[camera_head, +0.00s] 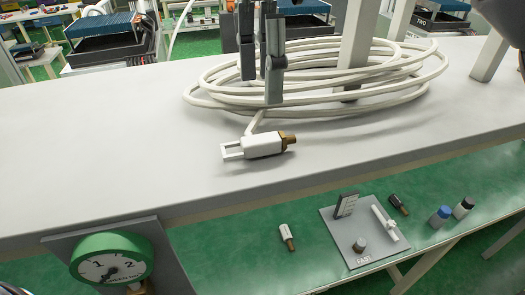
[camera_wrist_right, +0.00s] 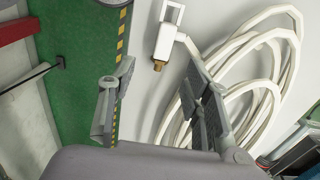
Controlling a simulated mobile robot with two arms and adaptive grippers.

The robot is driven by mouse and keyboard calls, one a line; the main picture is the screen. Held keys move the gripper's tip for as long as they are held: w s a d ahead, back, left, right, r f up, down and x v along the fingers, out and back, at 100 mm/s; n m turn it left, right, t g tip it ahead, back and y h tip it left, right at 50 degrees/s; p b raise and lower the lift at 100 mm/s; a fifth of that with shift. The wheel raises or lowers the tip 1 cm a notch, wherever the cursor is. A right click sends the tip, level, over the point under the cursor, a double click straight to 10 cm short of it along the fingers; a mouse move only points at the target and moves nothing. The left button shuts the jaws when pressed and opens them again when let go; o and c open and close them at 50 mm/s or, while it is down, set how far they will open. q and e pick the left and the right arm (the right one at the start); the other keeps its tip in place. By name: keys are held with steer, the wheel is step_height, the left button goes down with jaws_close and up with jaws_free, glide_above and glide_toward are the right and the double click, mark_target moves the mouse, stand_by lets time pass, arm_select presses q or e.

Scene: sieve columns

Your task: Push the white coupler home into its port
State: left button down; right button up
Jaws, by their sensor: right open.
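The white coupler (camera_head: 262,146) lies on the grey tabletop, with a brass tip pointing right and an open white loop at its left end. A white hose runs from it to a coil behind. It also shows at the top of the right wrist view (camera_wrist_right: 165,40). My right gripper (camera_head: 260,88) is open and empty, fingers pointing down in front of the coil, behind the coupler and apart from it. In the right wrist view its fingers (camera_wrist_right: 158,80) are spread wide. I cannot make out the port for certain. My left gripper is not in view.
The coiled white hose (camera_head: 330,75) loops around pale posts behind the coupler. A green dial (camera_head: 112,258) is on a grey panel at the front left. A lower green bench holds a grey board (camera_head: 345,240), small plugs and bottles. The tabletop's left is clear.

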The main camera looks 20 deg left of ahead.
glide_above(261, 138)
steer(key=f, duration=0.4)
steer(key=shift+d+f, duration=0.25)
steer(key=shift+f, duration=0.05)
steer(key=shift+s+f+p, duration=0.1)
steer(key=shift+f+p, duration=0.25)
steer(key=shift+f, duration=0.1)
steer(key=shift+f+p, duration=0.3)
steer(key=shift+f, duration=0.05)
steer(key=f, duration=0.1)
steer(key=f+p, duration=0.1)
steer(key=f, duration=0.1)
steer(key=shift+a+f+p, duration=0.25)
steer(key=shift+f+p, duration=0.05)
steer(key=shift+f, duration=0.45)
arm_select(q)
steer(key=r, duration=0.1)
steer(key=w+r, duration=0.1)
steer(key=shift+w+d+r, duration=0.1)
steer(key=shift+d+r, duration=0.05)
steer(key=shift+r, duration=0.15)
arm_select(e)
steer(key=shift+c, duration=0.7)
jaws_close()
